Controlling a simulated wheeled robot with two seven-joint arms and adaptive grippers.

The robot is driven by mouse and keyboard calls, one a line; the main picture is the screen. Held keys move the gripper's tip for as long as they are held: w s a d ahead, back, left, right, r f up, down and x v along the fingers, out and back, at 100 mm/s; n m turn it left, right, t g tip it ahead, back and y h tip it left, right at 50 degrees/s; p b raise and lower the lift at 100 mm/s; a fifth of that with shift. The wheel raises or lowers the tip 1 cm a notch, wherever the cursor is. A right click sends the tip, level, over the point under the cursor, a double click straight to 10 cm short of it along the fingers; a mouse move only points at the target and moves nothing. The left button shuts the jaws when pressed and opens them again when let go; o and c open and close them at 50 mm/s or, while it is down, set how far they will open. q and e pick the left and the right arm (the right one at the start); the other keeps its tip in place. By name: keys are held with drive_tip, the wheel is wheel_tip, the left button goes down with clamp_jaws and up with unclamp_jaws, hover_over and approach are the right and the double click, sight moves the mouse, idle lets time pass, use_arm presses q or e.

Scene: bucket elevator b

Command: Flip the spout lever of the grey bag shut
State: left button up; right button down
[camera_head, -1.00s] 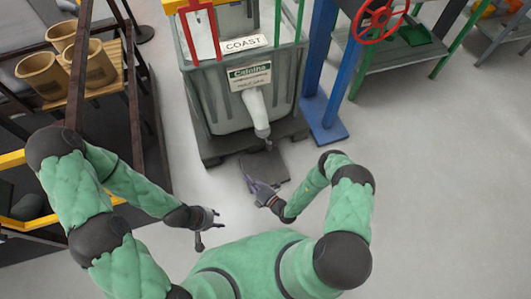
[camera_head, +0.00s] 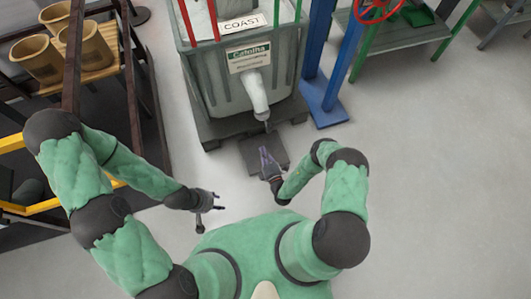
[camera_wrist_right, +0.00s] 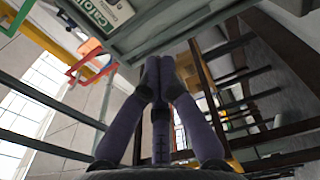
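The grey bag (camera_head: 218,92) stands at the top centre of the head view, with a white label on its front. Its pale spout (camera_head: 257,92) hangs down from the front and ends in a small dark outlet (camera_head: 267,124). The lever is too small to make out clearly. My right gripper (camera_head: 265,152) is just below the outlet in the picture, apart from it and empty. In the right wrist view its purple fingers (camera_wrist_right: 158,66) converge with tips together. The label also shows there at upper left. My left gripper (camera_head: 215,202) is open and empty, lower left of the spout.
A dark flat plate (camera_head: 250,152) lies on the floor below the spout. A blue post (camera_head: 330,90) stands right of the bag. A rack with brown buckets (camera_head: 88,48) is at the left. A green-legged table (camera_head: 405,38) is at upper right. The right floor is clear.

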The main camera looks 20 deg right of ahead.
drive_tip(key=w+d+b, duration=0.2)
drive_tip(key=w+d, duration=0.1)
drive_tip(key=w, duration=0.5)
drive_tip(key=shift+d, duration=0.15)
drive_tip(key=shift+s+d+n+y+b, duration=0.1)
drive_tip(key=shift+d+n+y+b, duration=0.2)
drive_tip(key=shift+d+y+b, duration=0.15)
